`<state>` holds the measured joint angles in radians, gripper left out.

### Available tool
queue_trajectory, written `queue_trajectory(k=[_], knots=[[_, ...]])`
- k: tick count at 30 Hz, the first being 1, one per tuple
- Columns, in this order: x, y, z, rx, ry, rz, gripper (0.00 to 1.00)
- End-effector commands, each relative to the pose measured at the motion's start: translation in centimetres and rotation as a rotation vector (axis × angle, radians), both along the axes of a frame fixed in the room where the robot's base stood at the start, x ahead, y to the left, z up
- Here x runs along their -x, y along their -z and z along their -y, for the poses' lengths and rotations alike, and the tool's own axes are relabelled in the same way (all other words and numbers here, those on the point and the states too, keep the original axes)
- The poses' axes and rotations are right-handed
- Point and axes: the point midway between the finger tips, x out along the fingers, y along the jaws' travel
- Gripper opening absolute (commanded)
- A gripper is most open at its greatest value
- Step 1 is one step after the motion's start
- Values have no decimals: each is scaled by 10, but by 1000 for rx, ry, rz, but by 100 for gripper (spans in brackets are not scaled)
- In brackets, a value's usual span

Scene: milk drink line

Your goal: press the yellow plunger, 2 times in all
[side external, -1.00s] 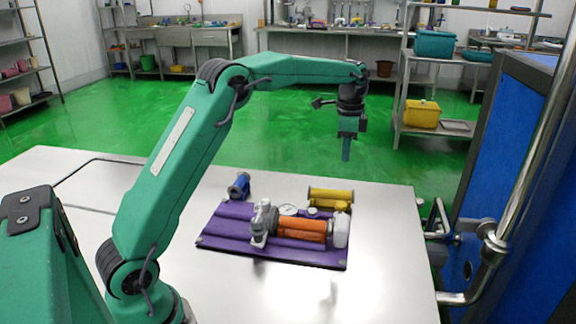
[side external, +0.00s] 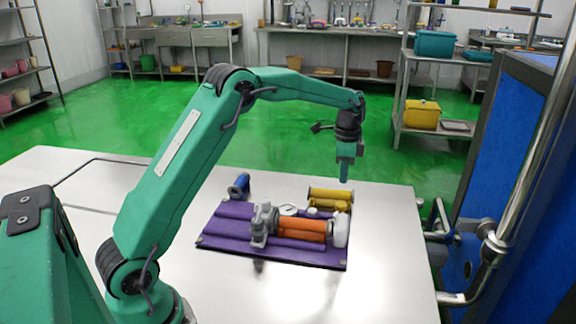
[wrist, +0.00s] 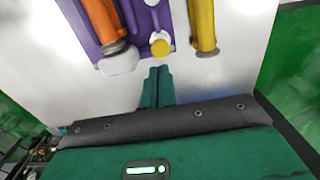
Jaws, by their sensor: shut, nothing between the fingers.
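The yellow plunger looks like a small round yellow cap (wrist: 159,47) on the end of a pale fitting at the purple board's edge. In the side view it is a small yellow piece (side external: 343,205) at the board's right end, beside a larger yellow cylinder (side external: 330,194). My gripper (side external: 344,180) is shut and empty, pointing down above the plunger, with a visible gap below its tips. In the wrist view the closed fingertips (wrist: 160,70) appear just short of the yellow cap.
The purple board (side external: 215,238) carries an orange cylinder (side external: 301,230) with grey and white end fittings and a round gauge (side external: 288,210). A blue cylinder (side external: 239,186) lies behind its left side. The steel table (side external: 390,270) is clear in front and to the right.

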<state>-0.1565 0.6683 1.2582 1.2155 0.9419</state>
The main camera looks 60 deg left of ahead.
Motion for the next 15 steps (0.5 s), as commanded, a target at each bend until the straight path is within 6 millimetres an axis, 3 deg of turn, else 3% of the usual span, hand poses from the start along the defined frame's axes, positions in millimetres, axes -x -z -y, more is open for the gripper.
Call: queue_trajectory(k=[9,15], knots=[[1,48,0,0,0,-3,0],[1,66,0,0,0,0,0]])
